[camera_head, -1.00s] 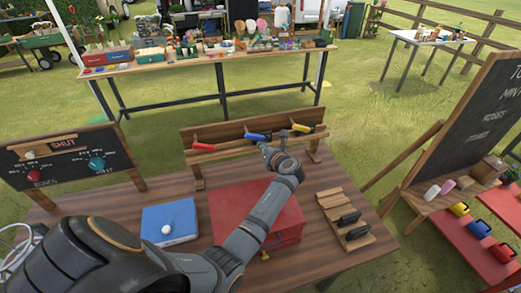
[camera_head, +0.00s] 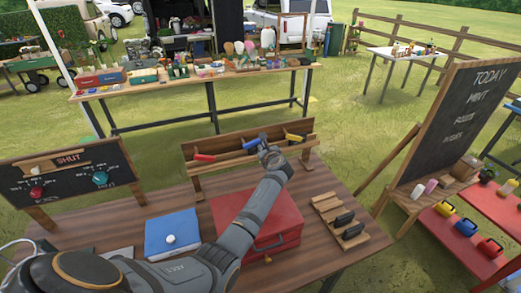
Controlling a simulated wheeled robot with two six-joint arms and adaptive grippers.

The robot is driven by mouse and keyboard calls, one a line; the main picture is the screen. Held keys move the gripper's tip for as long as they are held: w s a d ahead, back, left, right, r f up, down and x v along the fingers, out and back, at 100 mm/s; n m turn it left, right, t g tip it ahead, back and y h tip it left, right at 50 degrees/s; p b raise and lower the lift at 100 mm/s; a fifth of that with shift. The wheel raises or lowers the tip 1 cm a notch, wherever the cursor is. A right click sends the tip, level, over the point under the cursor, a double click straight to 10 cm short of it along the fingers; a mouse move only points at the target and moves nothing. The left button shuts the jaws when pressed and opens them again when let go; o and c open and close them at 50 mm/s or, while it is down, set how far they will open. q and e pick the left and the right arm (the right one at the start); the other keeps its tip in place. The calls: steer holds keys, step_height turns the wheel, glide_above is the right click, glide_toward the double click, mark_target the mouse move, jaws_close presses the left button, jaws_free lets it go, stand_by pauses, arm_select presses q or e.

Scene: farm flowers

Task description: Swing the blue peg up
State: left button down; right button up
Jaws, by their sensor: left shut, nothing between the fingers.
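The blue peg (camera_head: 251,144) is on the wooden rack (camera_head: 225,166) at the back of the table, between the red peg (camera_head: 204,157) and the yellow peg (camera_head: 294,137). It slopes, with its left end lower than its right. The red and yellow pegs lie nearly level, tipped slightly down to the right. My left gripper (camera_head: 268,152) is shut and empty, at the right end of the blue peg. It partly hides that end, and I cannot tell whether they touch. My right gripper is not in view.
A red box (camera_head: 232,208) lies under my left arm, with a blue box (camera_head: 172,233) to its left. A wooden holder with black pieces (camera_head: 330,205) is at the right. A black dial board (camera_head: 68,172) stands at the left.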

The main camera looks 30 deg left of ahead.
mark_target(258, 140)
arm_select(q)
steer(key=r+n+t, duration=0.1)
steer(key=n, duration=0.1)
steer(key=r+n+t, duration=0.1)
steer(key=s+r+n+h, duration=0.1)
steer(key=n, duration=0.1)
steer(key=shift+a+r+n+t, duration=0.2)
steer(key=shift+a+n+t, duration=0.1)
steer(key=shift+a+t, duration=0.1)
steer(key=shift+s+a+r+n+t+b, duration=0.2)
steer(key=shift+s+r+n+t+b, duration=0.15)
steer(key=shift+n+b, duration=0.4)
steer(key=shift+w+r, duration=0.1)
steer(key=shift+r, duration=0.05)
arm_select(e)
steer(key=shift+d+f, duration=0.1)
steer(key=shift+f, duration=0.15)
arm_select(q)
steer(key=shift+p, duration=0.3)
